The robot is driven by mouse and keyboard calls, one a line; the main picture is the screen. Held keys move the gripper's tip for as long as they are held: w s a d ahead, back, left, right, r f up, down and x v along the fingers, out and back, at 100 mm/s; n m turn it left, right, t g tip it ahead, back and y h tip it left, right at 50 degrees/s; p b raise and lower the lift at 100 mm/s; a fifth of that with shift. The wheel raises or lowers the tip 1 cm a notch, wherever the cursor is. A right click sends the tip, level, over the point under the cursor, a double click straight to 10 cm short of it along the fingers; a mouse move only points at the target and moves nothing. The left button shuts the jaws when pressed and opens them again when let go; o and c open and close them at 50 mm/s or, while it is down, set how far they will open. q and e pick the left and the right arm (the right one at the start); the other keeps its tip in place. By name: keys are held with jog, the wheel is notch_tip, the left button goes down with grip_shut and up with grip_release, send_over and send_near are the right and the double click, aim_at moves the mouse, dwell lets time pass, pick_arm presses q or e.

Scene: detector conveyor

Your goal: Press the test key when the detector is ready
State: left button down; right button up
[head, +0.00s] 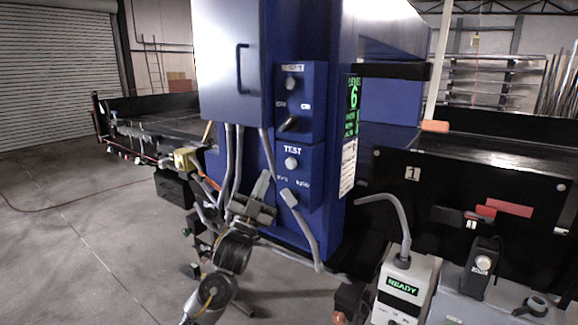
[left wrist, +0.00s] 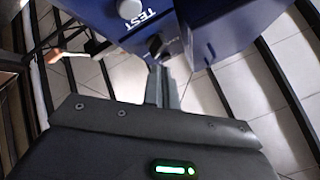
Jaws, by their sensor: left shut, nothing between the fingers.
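The blue detector column (head: 343,195) carries a control box labelled TEST (head: 312,172). A round whitish test key (head: 291,162) sits on its front. The key also shows at the top of the left wrist view (left wrist: 130,9), with a black knob (left wrist: 155,44) near it. My left gripper (head: 263,182) is shut and empty, below and left of the key, apart from it in the head view. Its fingers (left wrist: 160,72) point towards the box in the left wrist view. A white unit (head: 407,300) has a green display reading READY (head: 403,286). My right gripper is out of view.
Above the test box is another box with a button (head: 291,84) and a black switch (head: 288,124). Grey cables (head: 231,165) hang beside the column. A green display (head: 353,95) shows 6. The black conveyor (head: 480,150) extends right; a grey case (head: 500,296) stands at lower right.

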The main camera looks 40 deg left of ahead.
aim_at(289, 159)
pick_arm(q)
jog(key=w+b, duration=0.1)
jog(key=w, duration=0.6)
jog(key=shift+w, duration=0.1)
dwell(1.1)
jog(key=shift+w+b, duration=0.15)
jog(key=shift+b, duration=0.2)
dwell(0.6)
jog(key=shift+w, duration=0.3)
jog(key=shift+w, duration=0.4)
dwell(0.7)
jog(key=shift+s, duration=0.9)
